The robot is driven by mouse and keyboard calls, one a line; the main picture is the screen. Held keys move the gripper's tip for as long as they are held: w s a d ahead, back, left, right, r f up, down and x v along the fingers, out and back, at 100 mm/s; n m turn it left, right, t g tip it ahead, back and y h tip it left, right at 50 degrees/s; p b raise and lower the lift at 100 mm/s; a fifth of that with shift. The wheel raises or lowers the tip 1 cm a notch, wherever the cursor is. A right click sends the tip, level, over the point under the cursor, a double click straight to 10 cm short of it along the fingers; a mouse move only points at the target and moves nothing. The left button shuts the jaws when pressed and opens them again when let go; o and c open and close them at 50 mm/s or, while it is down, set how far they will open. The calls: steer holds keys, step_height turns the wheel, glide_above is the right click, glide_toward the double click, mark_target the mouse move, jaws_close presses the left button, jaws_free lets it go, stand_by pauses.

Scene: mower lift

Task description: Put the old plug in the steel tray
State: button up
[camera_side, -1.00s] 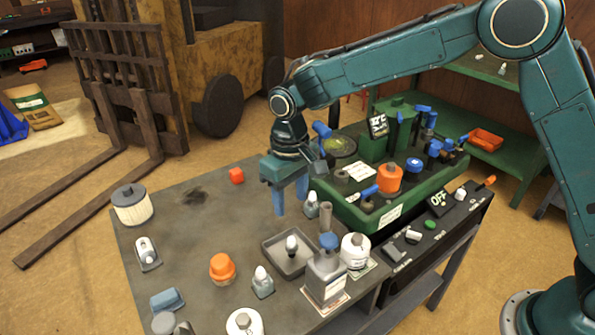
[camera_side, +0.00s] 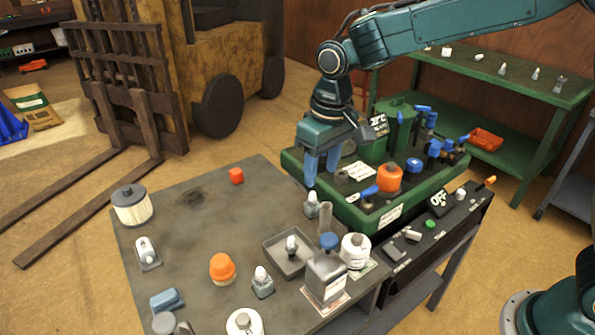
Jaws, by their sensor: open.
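The steel tray (camera_side: 270,258) is a shallow dark grey square tray on the grey bench. A small plug (camera_side: 291,245) with a pale top stands upright inside it. Similar plugs stand elsewhere on the bench: one by the green deck (camera_side: 312,205), one in front of the tray (camera_side: 262,281) and one in a holder at the left (camera_side: 147,252). I cannot tell by looks which is the old one. My gripper (camera_side: 322,174) is open and empty, fingers pointing down over the left end of the green deck, behind and above the tray.
The green mower deck (camera_side: 350,215) carries an orange cap (camera_side: 389,178) and blue-handled parts. A grey can with a blue cap (camera_side: 326,275) and a white bottle (camera_side: 355,251) crowd the tray's right side. An orange-topped jar (camera_side: 222,268) stands left. The bench's back left is mostly clear.

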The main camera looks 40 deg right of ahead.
steer(key=s+d+r+t, duration=0.1)
steer(key=s+d+r, duration=0.25)
steer(key=s, duration=0.25)
steer(key=s+d+r+m+t, duration=0.1)
steer(key=s+d+r, duration=0.2)
steer(key=s+d, duration=0.25)
steer(key=s+d+r+t, duration=0.1)
steer(key=s+d+r, duration=0.25)
steer(key=s, duration=0.35)
steer(key=s+d+f+t, duration=0.1)
steer(key=s+d, duration=0.1)
steer(key=s, duration=0.5)
steer(key=shift+s+f+m+t, duration=0.15)
steer(key=shift+f+m+t, duration=0.15)
steer(key=shift+m, duration=0.1)
